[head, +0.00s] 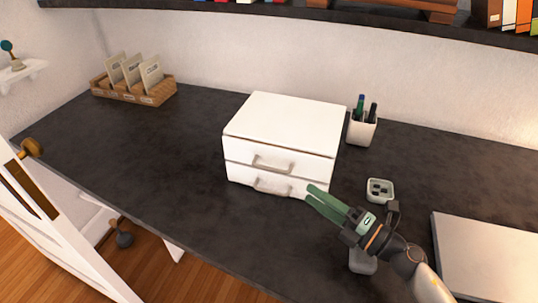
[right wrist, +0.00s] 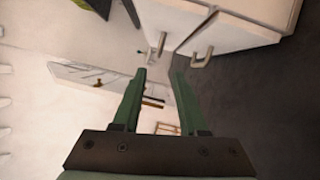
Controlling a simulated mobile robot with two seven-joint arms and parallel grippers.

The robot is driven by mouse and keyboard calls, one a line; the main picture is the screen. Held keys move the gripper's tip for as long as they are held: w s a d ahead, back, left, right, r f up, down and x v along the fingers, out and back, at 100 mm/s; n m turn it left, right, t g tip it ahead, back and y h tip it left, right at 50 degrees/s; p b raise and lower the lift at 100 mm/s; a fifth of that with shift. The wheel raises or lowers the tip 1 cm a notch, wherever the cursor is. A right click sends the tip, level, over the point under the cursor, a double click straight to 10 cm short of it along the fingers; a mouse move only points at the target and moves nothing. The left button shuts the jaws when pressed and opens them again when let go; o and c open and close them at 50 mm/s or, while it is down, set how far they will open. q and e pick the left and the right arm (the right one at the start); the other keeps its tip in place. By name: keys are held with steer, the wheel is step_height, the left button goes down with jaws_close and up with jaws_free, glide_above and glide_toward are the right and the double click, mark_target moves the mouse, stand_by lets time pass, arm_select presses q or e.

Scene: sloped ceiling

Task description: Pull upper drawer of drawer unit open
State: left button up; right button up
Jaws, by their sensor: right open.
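The white drawer unit (head: 285,122) stands on the dark desk in the head view. Its upper drawer (head: 245,152) and lower drawer (head: 240,174) both look shut, each with a pale bar handle. The upper handle (head: 272,166) shows clear of my gripper. My right gripper (head: 311,193), with green fingers, is in front of the unit's lower right corner. In the right wrist view its fingers (right wrist: 160,75) are apart with nothing between them. That view also shows the upper handle (right wrist: 160,43) and lower handle (right wrist: 201,57), beyond the fingertips. My left gripper is out of view.
A closed laptop-like slab (head: 490,255) lies at the right. A file tray (head: 135,90) is at the far left. The desk left of the unit is clear.

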mark_target(274, 169)
steer(key=x, duration=1.2)
steer(key=shift+a+p, duration=0.3)
jaws_close()
stand_by(0.9)
